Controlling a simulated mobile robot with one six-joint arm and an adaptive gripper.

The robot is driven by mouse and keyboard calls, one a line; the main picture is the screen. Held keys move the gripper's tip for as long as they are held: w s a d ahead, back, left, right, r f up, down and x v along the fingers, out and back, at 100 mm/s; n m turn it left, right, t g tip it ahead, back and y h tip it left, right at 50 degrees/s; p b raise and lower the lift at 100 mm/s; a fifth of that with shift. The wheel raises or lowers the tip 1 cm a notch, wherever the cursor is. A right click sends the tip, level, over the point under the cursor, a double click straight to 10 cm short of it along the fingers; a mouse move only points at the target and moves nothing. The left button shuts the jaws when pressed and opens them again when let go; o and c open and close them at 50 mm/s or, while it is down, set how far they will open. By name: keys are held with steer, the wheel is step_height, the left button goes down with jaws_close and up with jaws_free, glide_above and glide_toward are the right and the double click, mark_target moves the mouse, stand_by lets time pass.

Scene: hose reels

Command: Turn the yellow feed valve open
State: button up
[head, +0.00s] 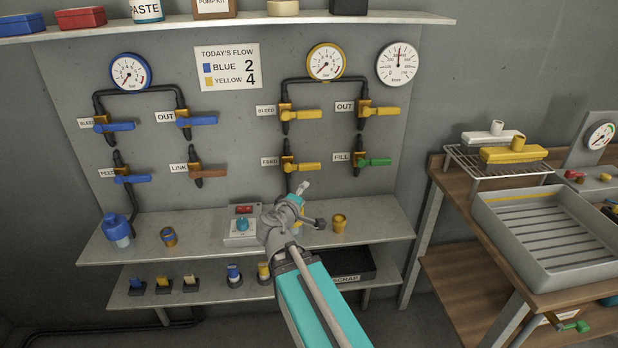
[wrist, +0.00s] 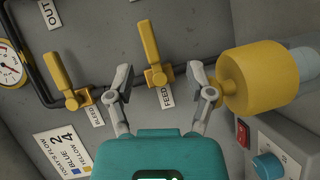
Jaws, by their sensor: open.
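The yellow feed valve (head: 304,168) is on the wall panel, right of its FEED label, with its lever pointing right across the vertical pipe. In the wrist view the feed valve (wrist: 151,48) shows ahead, its base framed between the fingers. My gripper (head: 303,190) is open and empty, just below the valve in the head view. In the wrist view both fingers of my gripper (wrist: 161,76) stand apart, and no contact with the lever is visible.
The yellow bleed valve (head: 300,114) is above, and the green fill valve (head: 374,161) is to the right. A yellow bottle (wrist: 260,78) is close by the right finger in the wrist view. A switch box (head: 241,226) stands on the shelf left of my arm.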

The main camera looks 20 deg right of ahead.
mark_target(308, 168)
steer(key=shift+w+a+r+n+t+b, duration=0.1)
steer(key=shift+w+a+n+t+b, duration=0.2)
steer(key=shift+w+n+t+b, duration=0.35)
steer(key=shift+w+a+r+n+t+b, duration=0.1)
steer(key=shift+w+a+n+t+b, duration=0.25)
steer(key=shift+n+t, duration=0.5)
steer(key=shift+s, duration=0.1)
steer(key=shift+d, duration=0.1)
steer(key=x, duration=1.3)
steer(key=shift+w+d+f, duration=0.25)
steer(key=shift+w, duration=0.05)
steer(key=shift+c, duration=0.2)
jaws_close()
